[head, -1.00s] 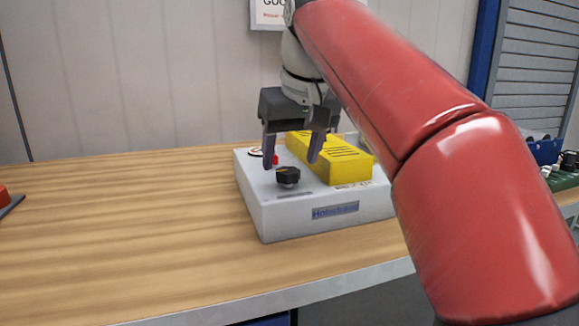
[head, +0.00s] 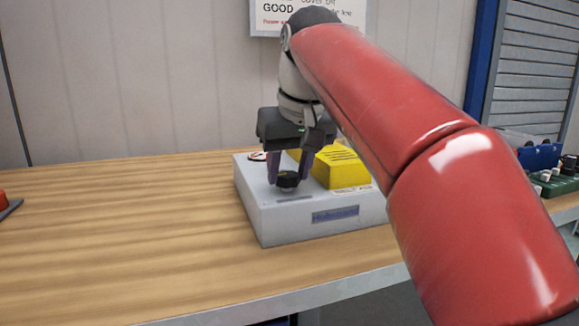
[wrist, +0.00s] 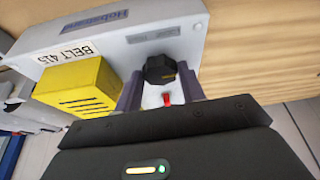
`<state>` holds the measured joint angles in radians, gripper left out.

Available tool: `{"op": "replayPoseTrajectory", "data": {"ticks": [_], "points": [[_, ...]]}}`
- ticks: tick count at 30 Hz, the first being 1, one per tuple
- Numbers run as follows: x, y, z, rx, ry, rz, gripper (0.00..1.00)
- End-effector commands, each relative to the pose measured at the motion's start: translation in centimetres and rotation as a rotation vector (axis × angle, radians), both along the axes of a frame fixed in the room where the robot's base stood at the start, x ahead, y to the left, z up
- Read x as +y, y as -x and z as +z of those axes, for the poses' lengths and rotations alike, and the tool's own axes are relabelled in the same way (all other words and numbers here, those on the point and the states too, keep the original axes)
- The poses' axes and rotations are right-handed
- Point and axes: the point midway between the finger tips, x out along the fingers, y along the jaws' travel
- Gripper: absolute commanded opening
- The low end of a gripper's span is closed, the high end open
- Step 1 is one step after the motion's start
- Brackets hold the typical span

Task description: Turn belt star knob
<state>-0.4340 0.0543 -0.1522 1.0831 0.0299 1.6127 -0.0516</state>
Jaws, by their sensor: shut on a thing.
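The black star knob (head: 288,180) sits on top of a light grey control box (head: 262,217) on the wooden table. In the wrist view the knob (wrist: 160,69) shows a small yellow mark and lies between the fingertips. My gripper (head: 288,177) points down from above with its fingers on either side of the knob, shut on it. A red part (wrist: 166,98) shows behind the knob, between the fingers (wrist: 161,88).
A yellow slotted block (head: 343,168) stands on the box close to the right of my gripper. A sign (head: 275,17) hangs on the wall behind. A red item (head: 4,200) lies at the far left. A blue bin (head: 540,156) stands at the right.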

Motion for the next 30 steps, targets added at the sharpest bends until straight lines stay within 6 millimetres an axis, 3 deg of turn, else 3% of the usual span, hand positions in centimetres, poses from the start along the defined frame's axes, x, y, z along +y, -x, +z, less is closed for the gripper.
{"op": "replayPoseTrajectory", "data": {"ticks": [11,30], "points": [[0.18,0.05,0.22,0.0,0.0,-0.142,0.17],[0.81,-0.12,0.05,-0.002,-0.001,-0.729,0.17]]}}
